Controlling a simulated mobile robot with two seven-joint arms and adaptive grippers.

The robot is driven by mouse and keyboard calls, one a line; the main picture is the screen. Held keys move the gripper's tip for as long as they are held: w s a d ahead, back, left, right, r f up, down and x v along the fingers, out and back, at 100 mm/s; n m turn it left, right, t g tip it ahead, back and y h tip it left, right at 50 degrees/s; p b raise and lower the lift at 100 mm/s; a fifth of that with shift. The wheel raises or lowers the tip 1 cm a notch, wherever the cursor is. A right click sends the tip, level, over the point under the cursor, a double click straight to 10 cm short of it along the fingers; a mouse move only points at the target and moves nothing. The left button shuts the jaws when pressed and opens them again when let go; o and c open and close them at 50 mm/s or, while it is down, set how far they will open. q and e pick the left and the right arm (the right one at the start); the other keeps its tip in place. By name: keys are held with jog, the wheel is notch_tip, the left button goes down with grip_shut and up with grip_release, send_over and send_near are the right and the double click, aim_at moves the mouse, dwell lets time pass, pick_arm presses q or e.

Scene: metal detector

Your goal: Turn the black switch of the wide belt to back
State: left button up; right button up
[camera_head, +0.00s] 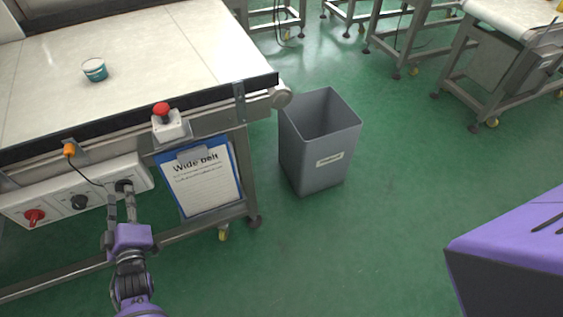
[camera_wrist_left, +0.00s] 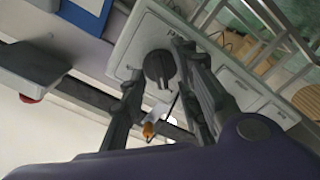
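The control panel (camera_head: 100,186) is a white box on the side of the wide belt (camera_head: 150,45). Its rightmost black switch (camera_head: 124,185) is a round knob, which also shows in the left wrist view (camera_wrist_left: 160,68). A second black switch (camera_head: 79,202) sits in the middle of the panel, with a red switch (camera_head: 34,217) at the left. My left gripper (camera_head: 121,194) is at the rightmost black switch. In the left wrist view its fingers (camera_wrist_left: 158,66) are apart, one on each side of the knob. Contact cannot be told. My right gripper is out of view.
A red emergency button (camera_head: 162,109) and a clipboard labelled "Wide belt" (camera_head: 208,190) are right of the panel. An orange sensor with a cable (camera_head: 69,149) hangs above it. A grey bin (camera_head: 318,150) stands on open green floor. A small tub (camera_head: 95,70) is on the belt.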

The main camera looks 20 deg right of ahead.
pick_arm(q)
jog(key=shift+w, duration=0.55)
jog(key=shift+c, duration=0.3)
grip_shut()
